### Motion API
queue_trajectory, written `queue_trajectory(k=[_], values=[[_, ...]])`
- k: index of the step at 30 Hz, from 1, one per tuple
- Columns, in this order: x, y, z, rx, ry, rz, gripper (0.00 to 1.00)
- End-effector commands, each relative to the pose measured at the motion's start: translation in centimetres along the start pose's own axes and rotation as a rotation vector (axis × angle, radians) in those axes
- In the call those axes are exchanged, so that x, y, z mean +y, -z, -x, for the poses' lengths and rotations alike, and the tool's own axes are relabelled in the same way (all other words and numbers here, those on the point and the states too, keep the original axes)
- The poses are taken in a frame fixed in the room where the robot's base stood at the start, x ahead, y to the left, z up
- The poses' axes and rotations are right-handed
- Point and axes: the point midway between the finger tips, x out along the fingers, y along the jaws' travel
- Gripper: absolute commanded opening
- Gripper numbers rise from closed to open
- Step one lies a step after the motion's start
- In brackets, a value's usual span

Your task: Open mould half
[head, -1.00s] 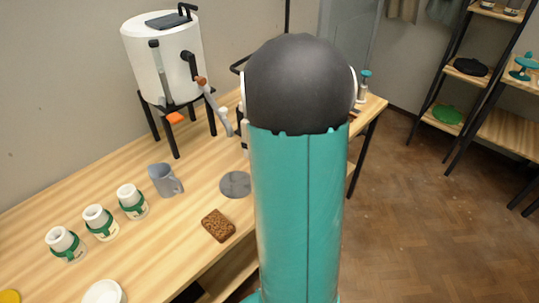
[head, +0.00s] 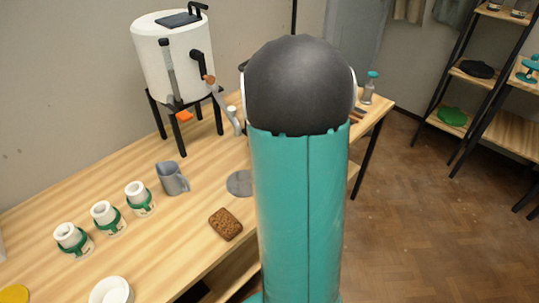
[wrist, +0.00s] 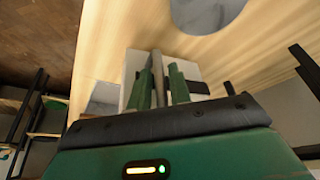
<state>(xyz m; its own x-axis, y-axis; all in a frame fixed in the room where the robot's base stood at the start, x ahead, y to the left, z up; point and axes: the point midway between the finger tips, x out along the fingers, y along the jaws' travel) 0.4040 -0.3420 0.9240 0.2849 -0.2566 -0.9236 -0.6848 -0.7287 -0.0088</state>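In the wrist view, the two green fingers of my gripper (wrist: 160,72) point at a pale, box-like block (wrist: 133,66). It may be the mould, but I cannot tell where its halves meet. A grey upright bar (wrist: 157,80) shows between the fingers. I cannot tell whether they touch it or grip it. A black piece (wrist: 198,87) sits at the right of the block. In the head view my own arm hides the gripper and the block.
On the wooden table (head: 165,235) stand a white drum-shaped vessel (head: 172,62) on black legs, a grey jug (head: 173,180), three white jars with green bands (head: 107,218), a grey disc (head: 240,183) and a brown sponge-like block (head: 225,224). Shelves (head: 470,90) stand right; floor (head: 430,200) is clear.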

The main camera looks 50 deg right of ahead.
Motion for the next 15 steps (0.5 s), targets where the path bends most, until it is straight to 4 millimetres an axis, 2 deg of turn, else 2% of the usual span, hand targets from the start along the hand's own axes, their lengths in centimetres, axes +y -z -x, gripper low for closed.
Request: queue_trajectory(k=[5, 8, 15], values=[[-0.1, 0.0, 0.2, 0.001, 0.0, 0.0, 0.2], [-0.1, 0.0, 1.0, 0.002, 0.0, 0.0, 0.2], [-0.1, 0.1, 5.1, 0.005, 0.002, 0.001, 0.2]])
